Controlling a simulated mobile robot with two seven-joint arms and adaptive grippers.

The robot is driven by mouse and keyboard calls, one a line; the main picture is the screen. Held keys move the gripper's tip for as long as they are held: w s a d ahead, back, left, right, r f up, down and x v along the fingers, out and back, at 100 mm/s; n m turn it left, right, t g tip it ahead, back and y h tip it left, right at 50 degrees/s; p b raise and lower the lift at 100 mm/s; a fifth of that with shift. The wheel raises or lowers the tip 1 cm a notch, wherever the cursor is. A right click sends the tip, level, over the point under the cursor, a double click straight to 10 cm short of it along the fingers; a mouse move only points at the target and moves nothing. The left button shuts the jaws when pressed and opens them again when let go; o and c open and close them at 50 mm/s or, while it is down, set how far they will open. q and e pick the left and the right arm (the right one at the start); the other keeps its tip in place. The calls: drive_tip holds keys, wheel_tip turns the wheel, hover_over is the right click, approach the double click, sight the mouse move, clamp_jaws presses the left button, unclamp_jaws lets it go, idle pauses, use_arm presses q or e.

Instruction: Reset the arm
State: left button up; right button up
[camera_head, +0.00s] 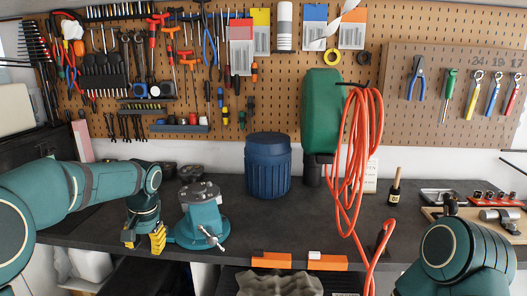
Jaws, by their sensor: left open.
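My left arm (95,187) comes in from the left and bends down at the wrist. My left gripper (144,241) points downward at the bench's front edge, left of the teal vise (200,220). Its yellow fingertips are apart and nothing shows between them. My right arm (460,254) shows only as a rounded teal part at the lower right. I see no fingers of my right gripper.
The dark benchtop (330,215) carries a blue barrel (268,168) and a small bottle (394,190). An orange hose (352,150) hangs from a green reel (320,110) over the bench edge. A tool pegboard (270,75) stands behind. A wooden board with tools (440,216) lies right.

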use_arm(q)
drive_tip(key=d+f+h, duration=0.1)
drive_tip(key=d+f, duration=0.3)
drive_tip(key=f, duration=0.3)
drive_tip(key=d+f+h, duration=0.1)
drive_tip(key=d+f, duration=0.2)
drive_tip(key=f, duration=0.5)
drive_tip(key=s+d+f+n+h, duration=0.1)
drive_tip(key=s+d+f, duration=0.3)
drive_tip(key=s, duration=0.3)
drive_tip(key=s+d+f+n+h, duration=0.1)
drive_tip(key=s+d+f, duration=0.3)
drive_tip(key=s+f, duration=0.3)
drive_tip(key=s+d+f+n+t+h, duration=0.1)
drive_tip(key=s+d+f, duration=0.3)
drive_tip(key=s+f, duration=0.2)
drive_tip(key=shift+s+d+f+h, duration=0.2)
drive_tip(key=shift+s+f+h, duration=0.1)
drive_tip(key=shift+s, duration=0.8)
use_arm(e)
drive_tip(key=shift+w+f, duration=0.1)
drive_tip(key=shift+w, duration=0.45)
